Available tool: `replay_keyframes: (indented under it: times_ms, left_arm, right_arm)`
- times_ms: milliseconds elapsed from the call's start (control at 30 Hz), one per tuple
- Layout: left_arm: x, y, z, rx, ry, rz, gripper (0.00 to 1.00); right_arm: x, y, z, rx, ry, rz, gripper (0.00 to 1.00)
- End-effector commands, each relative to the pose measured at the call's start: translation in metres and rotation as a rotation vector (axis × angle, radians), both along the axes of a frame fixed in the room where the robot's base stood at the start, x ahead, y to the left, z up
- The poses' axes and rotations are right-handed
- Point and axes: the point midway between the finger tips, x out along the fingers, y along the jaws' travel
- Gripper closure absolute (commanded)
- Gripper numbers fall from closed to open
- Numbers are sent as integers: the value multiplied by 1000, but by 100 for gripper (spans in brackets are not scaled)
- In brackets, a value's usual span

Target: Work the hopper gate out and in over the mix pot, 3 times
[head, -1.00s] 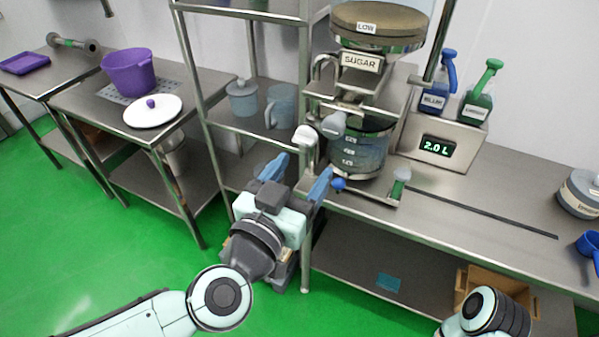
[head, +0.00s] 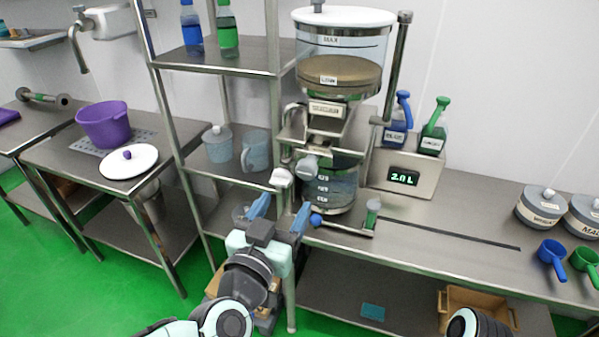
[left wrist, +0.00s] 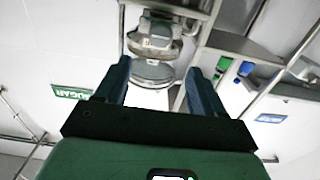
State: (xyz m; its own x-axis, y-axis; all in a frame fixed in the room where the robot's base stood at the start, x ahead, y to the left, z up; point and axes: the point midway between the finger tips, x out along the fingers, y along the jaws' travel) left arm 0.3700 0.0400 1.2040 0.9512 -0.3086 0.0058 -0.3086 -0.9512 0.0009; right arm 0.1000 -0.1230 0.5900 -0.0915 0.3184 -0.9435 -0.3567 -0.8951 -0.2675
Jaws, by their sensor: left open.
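The sugar hopper (head: 338,75) is a tall clear cylinder with brown contents, above a steel body. A pale grip (head: 282,177) and a grey knob (head: 308,165) stick out below it; I cannot tell which belongs to the gate, and the gate plate is not clear. The mix pot (head: 338,190), clear with level marks, stands under the hopper. My left gripper (head: 280,211) is open and empty, in front of and below the pale grip, apart from it. In the left wrist view its blue fingers (left wrist: 157,84) stand apart. My right gripper is out of view.
A steel shelf rack (head: 207,70) with a jug (head: 255,151) stands close left of the hopper. A blue knob (head: 316,220) and green grip (head: 373,213) are by the pot. A readout box (head: 405,178) and grey canisters (head: 541,205) stand right. The counter's middle right is mostly clear.

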Motion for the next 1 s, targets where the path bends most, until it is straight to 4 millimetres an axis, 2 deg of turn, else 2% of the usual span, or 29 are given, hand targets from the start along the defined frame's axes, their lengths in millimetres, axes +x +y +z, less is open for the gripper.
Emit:
replay_keyframes:
  times_ms: [500, 700, 1000]
  left_arm:
    - [96, -31, -1, 3, 1, 0, 32]
    - [114, -37, -1, 2, 2, 0, 32]
    - [118, -38, -1, 0, 1, 0, 32]
  right_arm:
    - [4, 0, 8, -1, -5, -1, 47]
    - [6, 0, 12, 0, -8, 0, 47]
    - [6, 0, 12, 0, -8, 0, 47]
